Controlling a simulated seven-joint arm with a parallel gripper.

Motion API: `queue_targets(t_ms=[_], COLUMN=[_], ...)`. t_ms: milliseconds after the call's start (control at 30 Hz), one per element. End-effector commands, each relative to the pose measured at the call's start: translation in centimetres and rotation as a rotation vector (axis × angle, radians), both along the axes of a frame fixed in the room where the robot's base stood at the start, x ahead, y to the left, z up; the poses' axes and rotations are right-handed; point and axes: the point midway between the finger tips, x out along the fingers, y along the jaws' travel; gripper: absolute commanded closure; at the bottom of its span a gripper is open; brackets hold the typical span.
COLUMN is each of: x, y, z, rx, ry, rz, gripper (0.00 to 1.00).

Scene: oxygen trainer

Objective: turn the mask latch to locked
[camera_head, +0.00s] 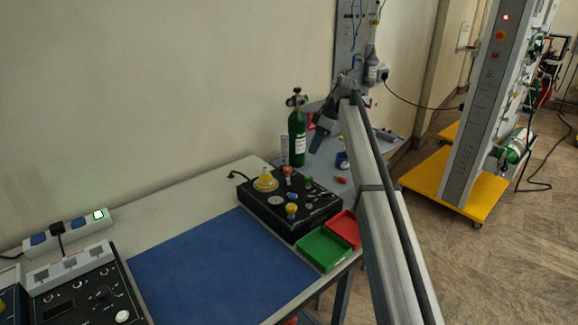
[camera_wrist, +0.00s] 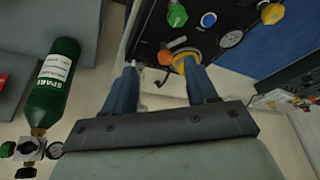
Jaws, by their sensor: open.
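The black control panel (camera_head: 300,225) stands on the table beside the blue mat. A yellow cone-shaped mask part (camera_head: 265,182) sits at its far left corner. An orange knob (camera_head: 287,171) is beside it. No part is clearly marked as the mask latch, and its setting cannot be read. In the wrist view, a yellow ring (camera_wrist: 187,59) is at the right fingertip, partly hidden by it; contact cannot be told. My gripper (camera_wrist: 160,66) is open, with blue fingers apart and nothing seen held. In the head view, my gripper (camera_head: 321,142) is dark and small above the table behind the panel.
A green oxygen cylinder (camera_head: 297,137) stands behind the panel; it also shows in the wrist view (camera_wrist: 55,90). Green (camera_head: 323,249) and red (camera_head: 345,228) trays are at the panel's front right. The blue mat (camera_head: 215,270) is clear.

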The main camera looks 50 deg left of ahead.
Motion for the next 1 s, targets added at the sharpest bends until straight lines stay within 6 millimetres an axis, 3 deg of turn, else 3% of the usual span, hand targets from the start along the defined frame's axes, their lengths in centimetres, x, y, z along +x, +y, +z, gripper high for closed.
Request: queue_targets(t_ms=[33,100,267,1000], x=[-0.7,-1.6,-2.6,-5.4], y=[1.6,2.6,3.4,6.5], z=[1.3,2.3,2.6,-7.9], rx=[0.008,0.018,0.025,0.024], ry=[-0.003,-0.005,-0.006,-0.007], rz=[0.035,0.069,0.098,0.094], gripper=[0.43,0.43,0.43,0.43])
